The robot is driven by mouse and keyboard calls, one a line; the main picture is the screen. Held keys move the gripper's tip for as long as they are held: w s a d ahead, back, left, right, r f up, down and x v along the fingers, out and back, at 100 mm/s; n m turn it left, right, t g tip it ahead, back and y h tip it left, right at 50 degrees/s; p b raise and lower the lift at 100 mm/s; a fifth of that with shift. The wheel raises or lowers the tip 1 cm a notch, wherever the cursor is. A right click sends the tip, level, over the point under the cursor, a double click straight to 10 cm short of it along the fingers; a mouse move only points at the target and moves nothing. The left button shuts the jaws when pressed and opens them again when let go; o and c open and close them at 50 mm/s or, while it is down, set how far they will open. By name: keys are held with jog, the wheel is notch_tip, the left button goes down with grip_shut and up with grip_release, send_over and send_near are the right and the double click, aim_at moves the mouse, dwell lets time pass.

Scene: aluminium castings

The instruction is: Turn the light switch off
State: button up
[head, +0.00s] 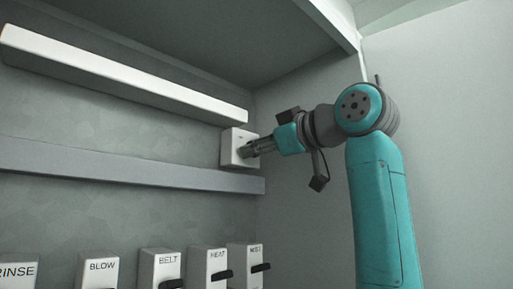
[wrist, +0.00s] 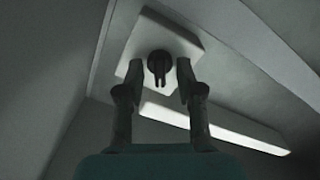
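The light switch is a white square box (head: 229,146) on the back wall near the corner. In the wrist view its white plate (wrist: 170,33) carries a dark round knob with a short lever (wrist: 158,66). My gripper (head: 248,150) is right in front of the switch, pointing at it. In the wrist view the two fingers of my gripper (wrist: 160,72) stand apart on either side of the knob, with gaps showing between them and it. Whether the fingertips touch the plate cannot be told. In the head view the gripper hides the knob.
A long white bar (head: 120,72) runs along the wall at upper left of the switch. A grey rail (head: 120,164) passes just below the switch. Several labelled switch boxes with dark levers, such as HEAT (head: 205,262), line the bottom. A side wall (head: 455,130) stands at right.

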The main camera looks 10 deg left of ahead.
jog(key=v, duration=1.1)
jog(key=shift+s+d, duration=0.2)
